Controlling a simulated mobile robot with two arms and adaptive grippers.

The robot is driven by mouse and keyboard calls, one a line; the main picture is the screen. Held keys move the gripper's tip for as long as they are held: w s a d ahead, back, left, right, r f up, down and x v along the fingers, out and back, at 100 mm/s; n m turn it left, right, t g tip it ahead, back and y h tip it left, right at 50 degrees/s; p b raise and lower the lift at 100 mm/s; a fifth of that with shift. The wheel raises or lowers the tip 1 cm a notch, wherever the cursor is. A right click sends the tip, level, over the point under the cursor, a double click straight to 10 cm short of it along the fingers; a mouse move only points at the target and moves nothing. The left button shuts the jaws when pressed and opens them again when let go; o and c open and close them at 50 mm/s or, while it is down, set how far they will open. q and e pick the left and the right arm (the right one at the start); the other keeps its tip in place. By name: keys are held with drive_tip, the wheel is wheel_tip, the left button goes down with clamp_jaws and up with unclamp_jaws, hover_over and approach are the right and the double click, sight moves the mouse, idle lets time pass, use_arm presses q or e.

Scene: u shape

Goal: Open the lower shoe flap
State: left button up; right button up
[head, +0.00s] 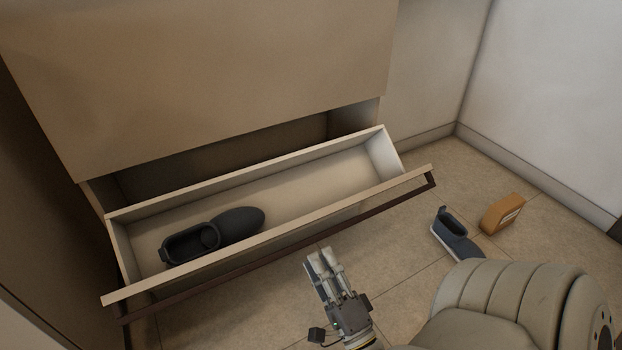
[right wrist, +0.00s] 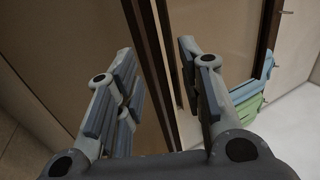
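The lower shoe flap (head: 300,228) is tilted out from the cabinet in the head view, and its pale inner tray is visible. A dark shoe (head: 215,236) lies inside it towards the left. A dark handle bar (head: 255,251) runs along the flap's outer front edge. My right gripper (head: 321,262) is in front of the flap, just outside the bar near its middle. In the right wrist view its fingers (right wrist: 160,75) are spread apart with nothing held; dark strips show beyond them. Whether it touches the bar cannot be told. My left gripper is not in view.
The closed upper front (head: 210,70) of the cabinet overhangs the opening. On the tiled floor to the right are a blue-grey shoe (head: 455,235) and an orange-brown box-like object (head: 502,213). Walls (head: 550,90) close off the right side. Blue and green items (right wrist: 250,97) show in the right wrist view.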

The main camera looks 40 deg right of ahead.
drive_tip(key=shift+s+a+f, duration=0.1)
drive_tip(key=shift+s+f, duration=0.1)
drive_tip(key=shift+s, duration=0.2)
drive_tip(key=shift+c, duration=0.4)
